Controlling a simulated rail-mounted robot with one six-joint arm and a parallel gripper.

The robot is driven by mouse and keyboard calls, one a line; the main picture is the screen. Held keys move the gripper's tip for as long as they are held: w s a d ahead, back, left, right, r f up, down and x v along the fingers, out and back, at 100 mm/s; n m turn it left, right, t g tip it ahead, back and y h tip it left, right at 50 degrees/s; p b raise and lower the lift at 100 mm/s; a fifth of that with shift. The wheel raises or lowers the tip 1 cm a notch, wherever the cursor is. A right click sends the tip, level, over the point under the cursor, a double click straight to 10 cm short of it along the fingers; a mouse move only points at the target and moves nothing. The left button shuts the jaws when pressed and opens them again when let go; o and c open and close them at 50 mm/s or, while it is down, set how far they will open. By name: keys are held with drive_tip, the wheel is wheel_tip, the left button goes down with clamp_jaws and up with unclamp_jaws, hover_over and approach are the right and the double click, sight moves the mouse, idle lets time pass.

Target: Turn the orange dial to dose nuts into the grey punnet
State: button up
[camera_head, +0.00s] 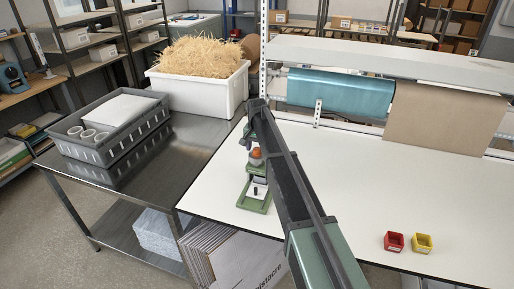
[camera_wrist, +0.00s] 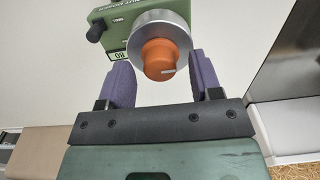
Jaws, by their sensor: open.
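The orange dial (camera_wrist: 160,60) sits in a silver ring (camera_wrist: 180,28) on a green machine (camera_wrist: 122,14) in the wrist view. A pale mark shows on the dial's edge. My gripper (camera_wrist: 162,68) is open, with one purple finger on each side of the dial and a visible gap on both sides. In the head view the green machine (camera_head: 252,204) stands on the white table, with the orange dial (camera_head: 256,153) near its top, beside my arm. I cannot make out a grey punnet; my arm covers part of that area.
A red box (camera_head: 393,241) and a yellow box (camera_head: 422,243) stand at the right of the white table (camera_head: 390,190). A white tub of straw (camera_head: 200,87) and grey crates (camera_head: 115,138) stand on the steel table at left. The table between machine and boxes is largely clear.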

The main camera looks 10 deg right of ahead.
sight(257, 149)
wheel_tip(257, 149, up, 10)
drive_tip(key=p, duration=0.9)
drive_tip(key=shift+r+p, duration=0.2)
drive_tip(key=shift+p, duration=0.1)
drive_tip(key=shift+f, duration=0.1)
wheel_tip(257, 149, down, 11)
drive_tip(key=n+b, duration=1.1)
drive_tip(key=n, duration=0.4)
drive_tip(key=shift+f, duration=0.1)
drive_tip(key=shift+r, duration=0.2)
